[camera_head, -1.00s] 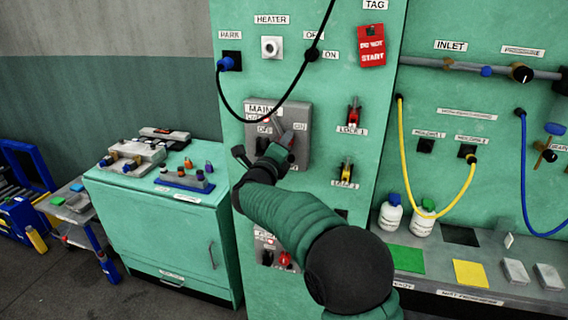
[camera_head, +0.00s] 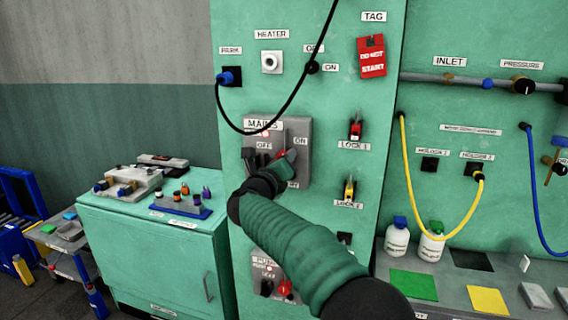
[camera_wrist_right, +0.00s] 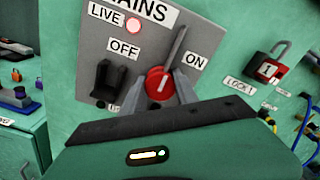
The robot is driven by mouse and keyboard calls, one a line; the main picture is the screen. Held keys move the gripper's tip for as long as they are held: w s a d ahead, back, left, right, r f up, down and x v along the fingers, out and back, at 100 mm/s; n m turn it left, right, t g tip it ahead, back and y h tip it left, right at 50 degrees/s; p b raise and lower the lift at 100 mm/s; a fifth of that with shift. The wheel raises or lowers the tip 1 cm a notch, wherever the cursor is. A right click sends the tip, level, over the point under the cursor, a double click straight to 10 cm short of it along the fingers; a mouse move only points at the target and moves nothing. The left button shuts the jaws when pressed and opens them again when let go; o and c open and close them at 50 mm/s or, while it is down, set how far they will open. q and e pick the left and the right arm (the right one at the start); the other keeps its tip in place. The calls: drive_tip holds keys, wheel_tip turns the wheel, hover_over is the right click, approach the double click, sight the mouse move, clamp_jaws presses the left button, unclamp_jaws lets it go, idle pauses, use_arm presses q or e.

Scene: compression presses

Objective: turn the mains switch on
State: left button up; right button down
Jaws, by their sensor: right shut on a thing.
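The mains switch shows in the right wrist view as a red round knob (camera_wrist_right: 159,84) with a grey lever pointing up and slightly right, between the OFF and ON labels and leaning to the ON side. It sits on a grey mains box (camera_head: 302,130). In the head view my right gripper (camera_head: 280,163) covers much of the switch. My left gripper is out of view.
A black cable (camera_head: 290,108) hangs above the box. Red lock 1 (camera_head: 355,130) and yellow lock 2 (camera_head: 349,188) are at its right. A dark bracket (camera_wrist_right: 108,85) is left of the knob. A red tag (camera_head: 372,57) hangs higher up. A green cabinet (camera_head: 150,255) stands left.

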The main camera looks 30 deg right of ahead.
drive_tip(key=shift+w+a+f, duration=0.15)
drive_tip(key=shift+a+f, duration=0.1)
drive_tip(key=shift+f, duration=0.15)
drive_tip(key=c, duration=1.2)
unclamp_jaws()
drive_tip(key=shift+o, duration=1.3)
drive_tip(key=shift+r, duration=0.2)
drive_tip(key=shift+r, duration=0.1)
drive_tip(key=b+v, duration=0.1)
drive_tip(key=v, duration=1.6)
drive_tip(key=shift+b, duration=0.35)
